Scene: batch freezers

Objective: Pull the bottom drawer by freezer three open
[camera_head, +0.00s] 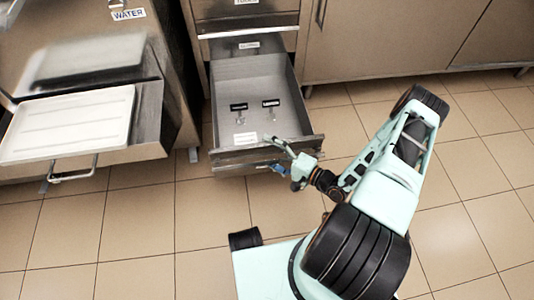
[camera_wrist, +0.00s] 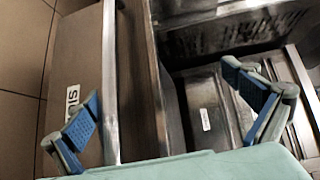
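The lowest drawer (camera_head: 225,95) in view of the metal drawer stack stands pulled well out, with its grey inside open to view. Inside are two small pieces with dark labels and a white label near the front. My gripper (camera_head: 281,158) is at the right part of the drawer's front edge. In the wrist view my gripper (camera_wrist: 170,105) has its blue-padded fingers wide apart. One finger is on the outer side of the drawer front (camera_wrist: 146,95), the other over the inside. I cannot tell whether either touches it. Nothing is held.
A closed drawer (camera_head: 270,45) sits above the open one. Cabinets (camera_head: 385,40) line the back right. The tiled floor (camera_head: 150,215) in front is clear.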

